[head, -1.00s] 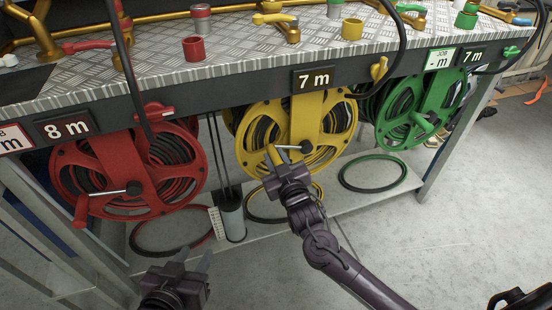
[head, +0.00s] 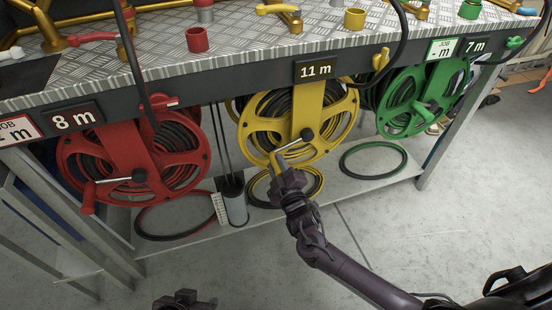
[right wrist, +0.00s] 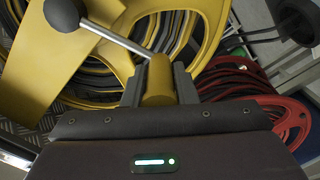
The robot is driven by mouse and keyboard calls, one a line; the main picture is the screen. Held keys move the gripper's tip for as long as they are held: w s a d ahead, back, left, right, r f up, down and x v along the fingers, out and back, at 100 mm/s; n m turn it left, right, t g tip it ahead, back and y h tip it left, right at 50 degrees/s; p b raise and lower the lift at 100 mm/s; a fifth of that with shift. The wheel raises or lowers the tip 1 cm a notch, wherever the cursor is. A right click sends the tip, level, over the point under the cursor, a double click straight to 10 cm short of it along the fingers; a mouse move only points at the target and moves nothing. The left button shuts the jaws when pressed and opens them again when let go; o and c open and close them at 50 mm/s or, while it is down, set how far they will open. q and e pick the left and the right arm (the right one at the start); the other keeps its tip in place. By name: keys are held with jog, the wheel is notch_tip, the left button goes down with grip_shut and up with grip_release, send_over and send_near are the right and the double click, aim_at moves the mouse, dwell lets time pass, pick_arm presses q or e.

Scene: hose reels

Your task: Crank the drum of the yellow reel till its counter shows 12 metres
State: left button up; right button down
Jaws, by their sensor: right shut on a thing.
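The yellow reel (head: 345,112) hangs under the bench, its drum wound with dark hose. Its counter (head: 315,69) reads 11 m. A metal crank arm (head: 291,145) runs from the hub down and left to a yellow crank handle (head: 274,158). My right gripper (head: 279,170) is shut on that handle at the drum's lower left. In the right wrist view the yellow handle (right wrist: 159,75) sits between the two fingers. My left gripper (head: 185,298) is low at the bottom edge, away from the reels, its fingers mostly cut off.
A red reel (head: 90,155) with an 8 m counter (head: 74,118) hangs at left. A green reel (head: 405,120) with a 7 m counter hangs at right. Hose coils and a grey cylinder (head: 235,205) stand on the lower shelf. The floor in front is clear.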

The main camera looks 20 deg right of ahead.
pick_arm(q)
jog(key=shift+a, duration=0.1)
pick_arm(e)
jog(key=shift+d+f+n, duration=0.25)
jog(key=shift+f+n, duration=0.3)
jog(key=shift+f, duration=0.05)
jog(key=shift+d+f+n, duration=0.2)
jog(key=shift+f+n, duration=0.35)
jog(key=shift+f, duration=0.05)
jog(key=c, duration=1.2)
grip_release()
jog(key=shift+o, duration=0.2)
pick_arm(q)
jog(key=shift+s+a+n+g+y+p, duration=0.15)
jog(key=shift+a+g+y+p, duration=0.2)
jog(key=shift+a+p, duration=0.2)
jog(key=shift+s+a+n+g+y+p, duration=0.15)
jog(key=shift+a+g+y+p, duration=0.2)
jog(key=shift+a, duration=0.3)
pick_arm(e)
jog(key=s, duration=0.7)
jog(key=shift+s+d, duration=0.15)
jog(key=shift+s, duration=0.25)
